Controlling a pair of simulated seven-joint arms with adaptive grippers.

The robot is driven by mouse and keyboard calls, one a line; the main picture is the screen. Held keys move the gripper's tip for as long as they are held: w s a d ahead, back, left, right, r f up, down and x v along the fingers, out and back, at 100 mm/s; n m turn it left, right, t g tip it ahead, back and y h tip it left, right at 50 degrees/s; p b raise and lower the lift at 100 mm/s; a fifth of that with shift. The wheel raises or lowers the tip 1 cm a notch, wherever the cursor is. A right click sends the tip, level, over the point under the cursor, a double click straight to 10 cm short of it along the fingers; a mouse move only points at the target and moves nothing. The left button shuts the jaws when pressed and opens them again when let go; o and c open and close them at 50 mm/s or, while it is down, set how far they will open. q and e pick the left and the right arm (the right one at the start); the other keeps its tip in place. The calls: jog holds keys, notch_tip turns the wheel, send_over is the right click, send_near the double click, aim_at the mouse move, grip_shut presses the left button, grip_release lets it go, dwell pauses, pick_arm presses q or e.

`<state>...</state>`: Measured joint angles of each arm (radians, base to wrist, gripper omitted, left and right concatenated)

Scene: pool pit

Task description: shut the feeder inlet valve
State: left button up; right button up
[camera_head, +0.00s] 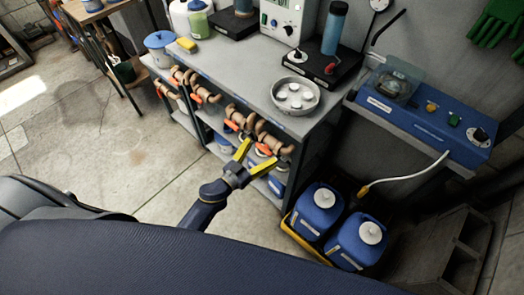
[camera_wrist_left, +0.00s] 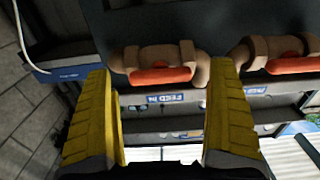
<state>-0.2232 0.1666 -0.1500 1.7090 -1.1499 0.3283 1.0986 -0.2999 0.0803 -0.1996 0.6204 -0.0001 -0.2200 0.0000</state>
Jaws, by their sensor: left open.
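The feeder inlet valve (camera_wrist_left: 200,72) is a tan pipe fitting with an orange lever (camera_wrist_left: 160,76) lying along its body. A label reading "FEED IN" (camera_wrist_left: 172,97) sits beside it in the left wrist view. In the head view, this valve (camera_head: 275,144) is the rightmost in the row on the bench front, its lever partly behind the finger. My left gripper (camera_head: 262,151) is open, with yellow fingers pointing at the valve. In the left wrist view, the lever lies between the two fingers (camera_wrist_left: 160,69); contact cannot be told. My right gripper is out of view.
A similar valve (camera_wrist_left: 285,55) sits close beside it. The grey bench (camera_head: 235,72) carries bottles and a round dish (camera_head: 296,96). Blue jugs (camera_head: 318,209) stand in a yellow tray at the right. A blue control box (camera_head: 432,125) trails a white hose.

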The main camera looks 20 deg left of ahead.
pick_arm(q)
jog(key=shift+w+d, duration=0.15)
jog(key=shift+w, duration=0.15)
jog(key=shift+c, duration=0.5)
jog(key=c, duration=1.3)
jog(key=shift+c, duration=0.2)
